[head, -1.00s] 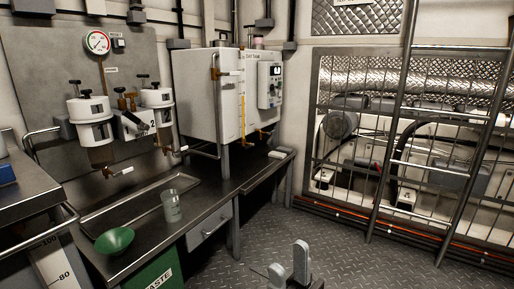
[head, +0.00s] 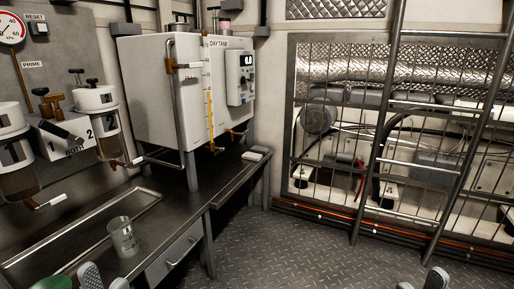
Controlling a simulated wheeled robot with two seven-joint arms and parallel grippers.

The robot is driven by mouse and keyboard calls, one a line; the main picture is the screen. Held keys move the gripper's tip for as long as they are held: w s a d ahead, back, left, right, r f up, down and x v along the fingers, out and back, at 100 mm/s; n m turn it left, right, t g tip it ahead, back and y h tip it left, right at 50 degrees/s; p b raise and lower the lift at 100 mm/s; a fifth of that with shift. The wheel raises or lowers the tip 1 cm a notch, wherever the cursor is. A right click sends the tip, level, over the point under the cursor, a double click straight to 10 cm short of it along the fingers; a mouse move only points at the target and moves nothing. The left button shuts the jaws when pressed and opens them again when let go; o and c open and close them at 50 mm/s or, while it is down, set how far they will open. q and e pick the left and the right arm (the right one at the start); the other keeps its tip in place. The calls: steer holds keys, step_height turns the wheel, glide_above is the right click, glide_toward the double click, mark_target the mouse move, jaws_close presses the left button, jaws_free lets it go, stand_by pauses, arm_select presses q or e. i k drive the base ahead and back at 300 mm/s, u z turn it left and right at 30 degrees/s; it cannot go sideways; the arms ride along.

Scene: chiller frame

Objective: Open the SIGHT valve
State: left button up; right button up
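The white day tank (head: 150,90) stands on the bench. A vertical sight tube with a yellow column (head: 210,115) runs up its front. I cannot read a SIGHT label on either. My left gripper (head: 105,281) is at the bottom left, fingers apart and empty, in front of the bench. My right gripper (head: 421,283) shows only fingertips at the bottom right, apart. Both are well away from the tank.
Two filter bowls (head: 97,100) with valves hang on the left wall panel below a gauge (head: 12,28). A clear beaker (head: 122,238) stands on the bench (head: 195,200). A ladder (head: 385,120) and barred frame stand right. The floor (head: 300,245) between is clear.

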mark_target(219, 152)
steer(key=z, duration=0.05)
steer(key=i, duration=1.1)
steer(key=u, duration=0.45)
